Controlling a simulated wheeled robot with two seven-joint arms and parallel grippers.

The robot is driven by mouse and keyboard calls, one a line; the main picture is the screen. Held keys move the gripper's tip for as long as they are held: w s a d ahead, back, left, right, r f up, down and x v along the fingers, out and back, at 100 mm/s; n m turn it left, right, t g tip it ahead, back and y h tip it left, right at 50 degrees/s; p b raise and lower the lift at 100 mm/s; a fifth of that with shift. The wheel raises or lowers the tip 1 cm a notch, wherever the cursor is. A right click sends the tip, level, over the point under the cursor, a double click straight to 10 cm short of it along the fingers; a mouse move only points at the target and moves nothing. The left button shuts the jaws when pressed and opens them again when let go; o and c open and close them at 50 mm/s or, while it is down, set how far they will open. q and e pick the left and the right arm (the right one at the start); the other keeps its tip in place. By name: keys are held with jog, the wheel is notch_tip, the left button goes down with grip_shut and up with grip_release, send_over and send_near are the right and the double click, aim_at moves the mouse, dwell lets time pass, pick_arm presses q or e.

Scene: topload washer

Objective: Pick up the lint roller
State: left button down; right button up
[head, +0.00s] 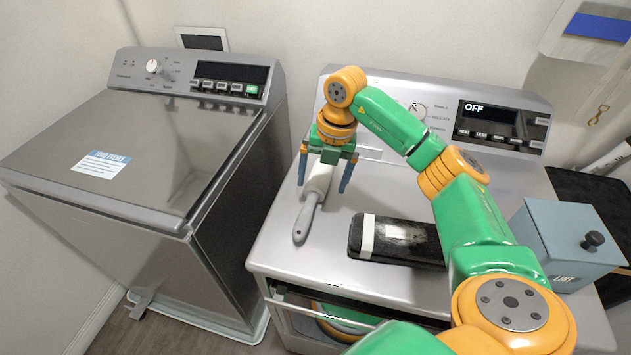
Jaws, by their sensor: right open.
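The lint roller (306,216) has a grey handle and a pale roller head, and lies on the top of the right-hand machine (281,251). Its handle points toward the front edge and its head points to the back. My right gripper (324,184) is above the roller head with its blue fingers spread, one on each side of it. It is open, and I cannot tell whether the fingers touch the roller. The gripper's body partly hides the roller head. My left gripper is not in view.
A black item with a white band (368,236) lies right of the lint roller. A blue-grey lint bin (567,240) with a black knob stands at the right. The left washer (150,140) has its lid shut. A gap separates the two machines.

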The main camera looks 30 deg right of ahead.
aim_at(316, 187)
jog(key=f, duration=0.2)
jog(key=w+a+f+p, duration=0.1)
jog(key=f, duration=0.1)
jog(key=shift+w+f, duration=0.1)
jog(key=shift+f, duration=0.05)
jog(key=c, duration=1.5)
jog(key=shift+r+b, duration=1.25)
jog(key=shift+r, duration=0.2)
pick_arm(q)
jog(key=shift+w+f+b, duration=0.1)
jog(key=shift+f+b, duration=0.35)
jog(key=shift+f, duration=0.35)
pick_arm(e)
jog(key=s+a+r, duration=0.2)
jog(key=s+r, duration=0.1)
jog(key=s, duration=0.1)
jog(key=s+a+r, duration=0.2)
jog(key=s+r, duration=0.2)
jog(key=s+a+r, duration=0.3)
jog(key=s, duration=0.1)
jog(key=shift+s+r, duration=0.1)
jog(key=shift+r, duration=0.05)
